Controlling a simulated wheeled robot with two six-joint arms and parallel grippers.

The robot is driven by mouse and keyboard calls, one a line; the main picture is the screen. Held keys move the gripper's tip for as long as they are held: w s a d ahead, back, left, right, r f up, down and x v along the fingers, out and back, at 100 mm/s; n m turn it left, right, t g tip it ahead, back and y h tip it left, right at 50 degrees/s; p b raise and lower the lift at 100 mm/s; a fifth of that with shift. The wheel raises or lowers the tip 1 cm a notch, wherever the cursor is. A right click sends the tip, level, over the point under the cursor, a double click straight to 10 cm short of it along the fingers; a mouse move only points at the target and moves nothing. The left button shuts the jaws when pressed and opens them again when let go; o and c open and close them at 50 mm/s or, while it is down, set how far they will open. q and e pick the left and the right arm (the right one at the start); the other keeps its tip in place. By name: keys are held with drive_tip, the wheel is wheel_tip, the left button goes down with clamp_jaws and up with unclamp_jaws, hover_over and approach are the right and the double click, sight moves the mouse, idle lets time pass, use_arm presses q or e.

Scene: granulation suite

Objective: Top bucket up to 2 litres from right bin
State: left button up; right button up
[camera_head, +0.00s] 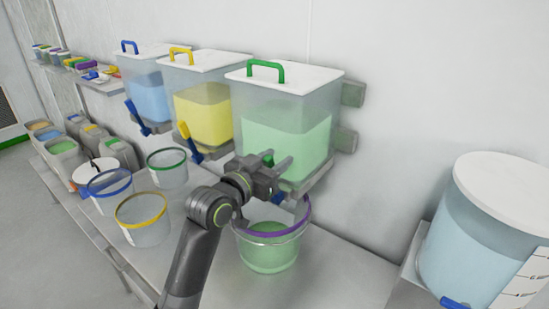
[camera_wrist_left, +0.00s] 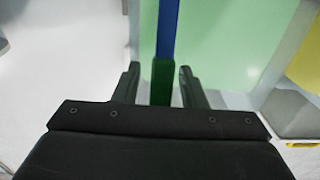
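The right bin (camera_head: 285,130) is clear, holds green material, and has a white lid with a green handle. A bucket (camera_head: 270,245) with a purple rim stands on the bench below it, with green material inside; its level against any mark cannot be read. My left gripper (camera_head: 277,163) is at the front of the right bin, above the bucket, and hides part of the outlet. In the left wrist view, a green-and-blue lever (camera_wrist_left: 162,82) stands between the two open fingers, with narrow gaps on both sides. My right gripper is not in view.
Bins of yellow (camera_head: 203,115) and blue (camera_head: 150,95) material hang to the left. Buckets with yellow (camera_head: 143,222), blue (camera_head: 108,190) and green (camera_head: 168,168) rims stand left of my arm. A large lidded container (camera_head: 470,245) stands at right. Bare bench lies right of the purple-rimmed bucket.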

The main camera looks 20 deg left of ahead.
use_arm(q)
clamp_jaws()
idle(0.3)
drive_tip(key=shift+f, duration=0.1)
drive_tip(key=shift+s+f+b, duration=0.2)
drive_tip(key=shift+b, duration=0.5)
drive_tip(key=s+a+f+t+h+b, duration=0.2)
drive_tip(key=s+t+b, duration=0.3)
drive_tip(key=b, duration=0.8)
drive_tip(key=shift+s+f+t, duration=0.15)
drive_tip(key=shift+t, duration=0.55)
